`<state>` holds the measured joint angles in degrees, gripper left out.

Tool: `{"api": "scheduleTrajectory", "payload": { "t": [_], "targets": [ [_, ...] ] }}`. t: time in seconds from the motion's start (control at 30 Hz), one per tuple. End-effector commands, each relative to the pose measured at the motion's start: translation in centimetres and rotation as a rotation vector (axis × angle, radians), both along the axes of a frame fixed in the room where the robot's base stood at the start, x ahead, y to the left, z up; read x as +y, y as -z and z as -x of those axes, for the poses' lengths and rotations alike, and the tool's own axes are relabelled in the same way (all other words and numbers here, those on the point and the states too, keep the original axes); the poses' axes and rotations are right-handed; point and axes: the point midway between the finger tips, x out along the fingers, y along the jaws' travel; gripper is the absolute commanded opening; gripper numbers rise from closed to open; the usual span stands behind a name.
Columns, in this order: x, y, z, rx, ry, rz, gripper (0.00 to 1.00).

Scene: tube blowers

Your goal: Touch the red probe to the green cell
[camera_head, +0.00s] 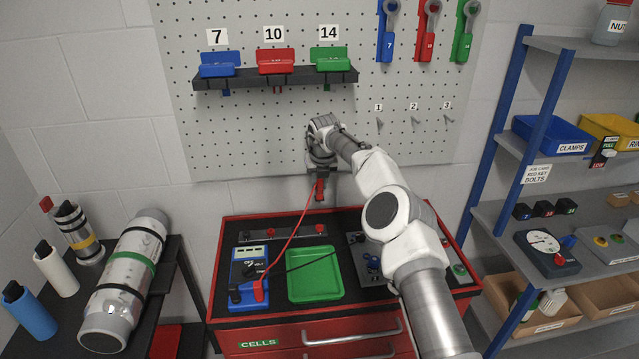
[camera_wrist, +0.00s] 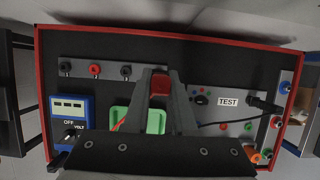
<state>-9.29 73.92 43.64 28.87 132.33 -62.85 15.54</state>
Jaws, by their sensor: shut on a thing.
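My gripper (camera_head: 318,178) is shut on the red probe (camera_head: 319,191), above the rear of the red bench. In the wrist view the probe (camera_wrist: 160,84) sits between the two fingers (camera_wrist: 161,98). A red lead runs from the probe down to the blue meter (camera_head: 249,277), which also shows in the wrist view (camera_wrist: 70,116). No green cell can be made out for certain. A green tray (camera_head: 315,275) lies on the bench top and looks empty; it is partly hidden in the wrist view (camera_wrist: 155,122). The drawer below is shut and labelled CELLS (camera_head: 258,343).
A strip with several terminals (camera_head: 282,233) lies along the bench's rear. A TEST panel (camera_wrist: 228,101) is at the right, partly behind my arm. A wall shelf (camera_head: 290,78) holds blue, red and green holders. Shelving (camera_head: 590,210) stands right, a cylinder table left.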

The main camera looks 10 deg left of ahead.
Motion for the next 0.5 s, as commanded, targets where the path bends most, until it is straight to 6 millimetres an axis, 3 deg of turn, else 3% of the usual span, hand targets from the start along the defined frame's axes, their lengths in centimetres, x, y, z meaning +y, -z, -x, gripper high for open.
{"api": "scheduleTrajectory", "payload": {
  "t": [0.5],
  "targets": [
    [0.0,-1.8,0.0,0.000,0.000,0.000,0.00]
  ]
}}
